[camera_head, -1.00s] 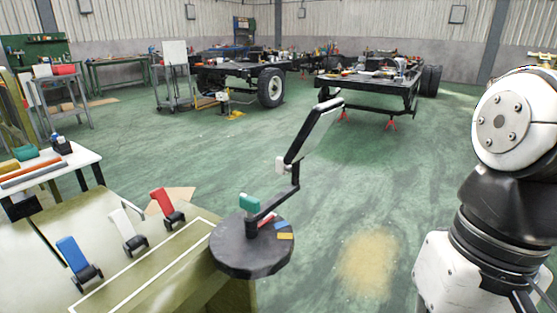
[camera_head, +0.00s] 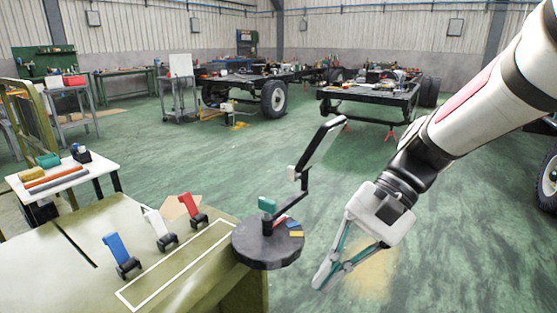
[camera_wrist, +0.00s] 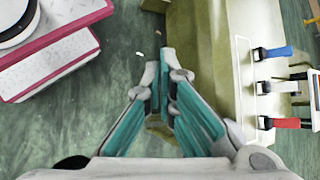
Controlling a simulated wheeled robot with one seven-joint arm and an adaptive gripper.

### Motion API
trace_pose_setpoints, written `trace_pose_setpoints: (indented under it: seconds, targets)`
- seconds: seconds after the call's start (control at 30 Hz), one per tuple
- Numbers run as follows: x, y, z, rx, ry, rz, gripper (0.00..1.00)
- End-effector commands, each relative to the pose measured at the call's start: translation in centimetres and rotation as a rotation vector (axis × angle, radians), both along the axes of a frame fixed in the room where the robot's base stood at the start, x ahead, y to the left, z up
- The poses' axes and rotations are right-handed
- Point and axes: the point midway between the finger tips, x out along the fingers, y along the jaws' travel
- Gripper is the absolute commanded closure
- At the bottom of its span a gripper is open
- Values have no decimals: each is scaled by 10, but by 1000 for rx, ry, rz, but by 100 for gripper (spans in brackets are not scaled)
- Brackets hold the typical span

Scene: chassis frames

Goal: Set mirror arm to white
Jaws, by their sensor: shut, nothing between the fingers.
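The mirror arm (camera_head: 303,182) rises from a dark round disc (camera_head: 262,252) at the bench corner, with a tilted mirror (camera_head: 322,140) at its top. A teal block (camera_head: 267,204) stands at the disc's far left. Red (camera_head: 281,219), blue (camera_head: 293,225) and yellow (camera_head: 296,234) marks show on the disc; I see no white mark there. My gripper (camera_head: 322,284) is shut and empty, pointing down to the right of the disc and apart from it. The wrist view shows its fingertips (camera_wrist: 163,62) together beside the bench; the mirror arm is not visible there.
Blue (camera_head: 119,252), white (camera_head: 157,225) and red (camera_head: 190,206) levers stand in a row on the bench (camera_head: 75,285), left of the disc. A white side table (camera_head: 40,183) is farther left. Vehicle chassis (camera_head: 375,95) stand at the back. Open green floor lies between.

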Motion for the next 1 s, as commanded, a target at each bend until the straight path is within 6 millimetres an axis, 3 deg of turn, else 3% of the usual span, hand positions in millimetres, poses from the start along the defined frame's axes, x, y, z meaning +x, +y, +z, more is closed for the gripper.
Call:
trace_pose_setpoints:
  seconds: [0.27,0.47,0.67,0.8,1.0]
  targets:
    - [84,1,1,314,180,-237,100]
    - [145,-18,-4,559,289,-424,100]
    - [204,-56,-14,824,381,-626,100]
    - [240,-94,-27,1019,433,-772,100]
    - [274,-152,-50,1263,485,-955,100]
